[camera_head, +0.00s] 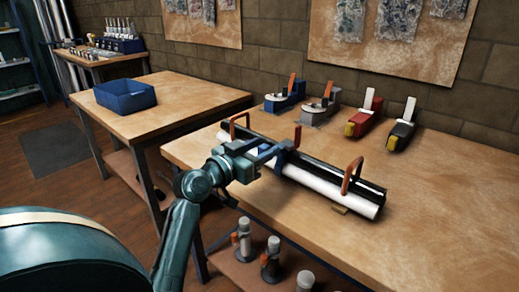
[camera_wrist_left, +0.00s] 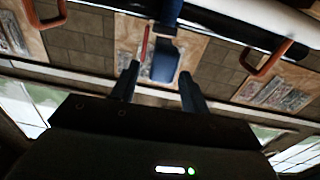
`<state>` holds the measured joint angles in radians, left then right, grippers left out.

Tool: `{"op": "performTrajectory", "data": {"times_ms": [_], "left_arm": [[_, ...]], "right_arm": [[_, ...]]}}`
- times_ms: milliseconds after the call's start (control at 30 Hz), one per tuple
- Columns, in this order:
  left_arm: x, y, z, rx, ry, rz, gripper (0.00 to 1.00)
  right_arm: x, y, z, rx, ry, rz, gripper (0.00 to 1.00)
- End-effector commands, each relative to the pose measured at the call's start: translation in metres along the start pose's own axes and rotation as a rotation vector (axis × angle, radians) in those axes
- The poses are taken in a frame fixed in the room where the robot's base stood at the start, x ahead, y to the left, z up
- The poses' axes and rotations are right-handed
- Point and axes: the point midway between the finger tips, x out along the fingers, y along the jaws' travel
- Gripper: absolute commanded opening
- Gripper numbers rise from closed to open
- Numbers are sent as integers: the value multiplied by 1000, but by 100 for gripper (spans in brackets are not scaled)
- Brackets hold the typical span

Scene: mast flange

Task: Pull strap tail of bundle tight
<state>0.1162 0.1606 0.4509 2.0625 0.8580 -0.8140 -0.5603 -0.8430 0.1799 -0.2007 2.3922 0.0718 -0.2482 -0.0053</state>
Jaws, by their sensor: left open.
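The bundle is a long white tube (camera_head: 330,188) with dark lengths beside it, lying on the wooden bench. A blue strap (camera_head: 283,157) goes around its middle, and an upright orange piece (camera_head: 297,136), perhaps the strap tail, stands there. My left gripper (camera_head: 271,154) is open and empty at the strap, on the bundle's near side. In the left wrist view, a blue block (camera_wrist_left: 165,62) and a thin red strip (camera_wrist_left: 146,42) appear beyond and between my open fingers (camera_wrist_left: 160,88). I cannot tell whether the fingers touch them. My right gripper is out of view.
Orange hoops (camera_head: 353,174) stand at both ends of the bundle. Several strap tools, including a red one (camera_head: 366,121), line the back of the bench (camera_head: 440,220). A blue bin (camera_head: 125,96) sits on another table. Bottles (camera_head: 271,262) stand below. The bench's right side is clear.

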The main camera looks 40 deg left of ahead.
Motion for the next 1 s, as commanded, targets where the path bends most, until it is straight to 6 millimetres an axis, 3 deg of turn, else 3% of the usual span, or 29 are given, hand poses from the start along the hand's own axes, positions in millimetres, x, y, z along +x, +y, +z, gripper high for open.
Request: {"op": "performTrajectory", "data": {"times_ms": [233, 700, 1000], "left_arm": [[-19, -1, 1, 3, -2, -2, 45], [-112, 0, 2, 3, -4, -1, 45], [-132, 0, 0, 1, 0, 0, 45]], "right_arm": [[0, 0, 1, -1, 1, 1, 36], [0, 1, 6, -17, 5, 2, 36], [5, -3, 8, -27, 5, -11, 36]]}}
